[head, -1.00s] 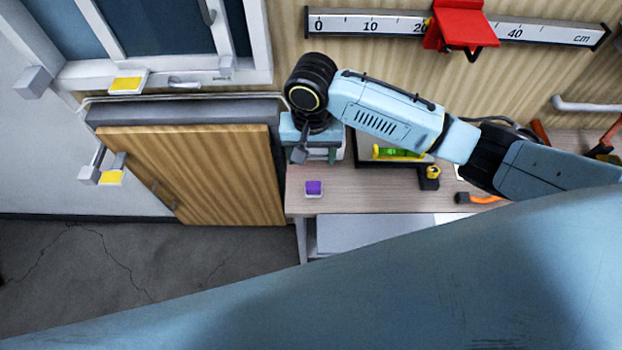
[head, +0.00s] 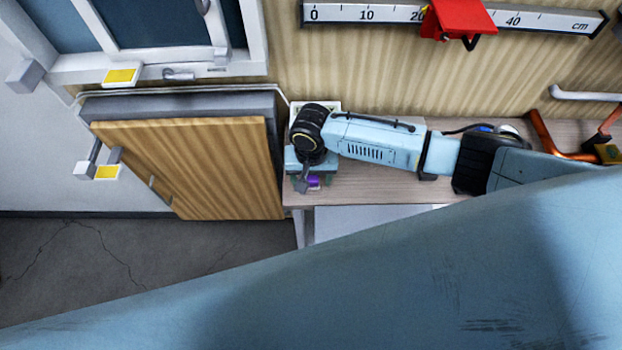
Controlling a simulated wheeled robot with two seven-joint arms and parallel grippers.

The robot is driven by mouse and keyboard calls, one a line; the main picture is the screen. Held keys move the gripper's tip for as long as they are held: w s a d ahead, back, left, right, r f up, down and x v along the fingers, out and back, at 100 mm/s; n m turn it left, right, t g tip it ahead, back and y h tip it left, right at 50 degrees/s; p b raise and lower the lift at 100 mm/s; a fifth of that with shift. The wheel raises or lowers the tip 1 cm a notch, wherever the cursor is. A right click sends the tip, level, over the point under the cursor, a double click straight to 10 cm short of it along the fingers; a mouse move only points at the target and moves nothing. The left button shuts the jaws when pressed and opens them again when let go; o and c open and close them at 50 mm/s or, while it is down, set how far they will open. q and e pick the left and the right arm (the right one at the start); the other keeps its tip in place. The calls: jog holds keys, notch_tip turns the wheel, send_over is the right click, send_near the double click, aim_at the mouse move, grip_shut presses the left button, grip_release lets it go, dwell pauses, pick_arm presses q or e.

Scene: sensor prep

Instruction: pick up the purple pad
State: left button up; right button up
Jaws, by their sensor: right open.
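The purple pad (head: 314,183) lies on the wooden bench top (head: 375,187) near its left end. It is partly hidden by my right gripper. My right gripper (head: 307,187) is open and hangs just over the pad, its wrist hiding much of the jaws. I cannot tell whether a finger touches the pad. My left gripper is not in the head view.
A wooden cabinet door (head: 190,170) stands left of the bench. A red slider (head: 457,18) sits on a wall ruler (head: 365,14) behind. An orange tool (head: 550,140) lies at the right. The bench front, right of the pad, is clear.

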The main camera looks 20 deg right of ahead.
aim_at(311, 177)
jog(key=c, duration=1.1)
notch_tip(311, 177, up, 10)
jog(key=shift+p, duration=0.4)
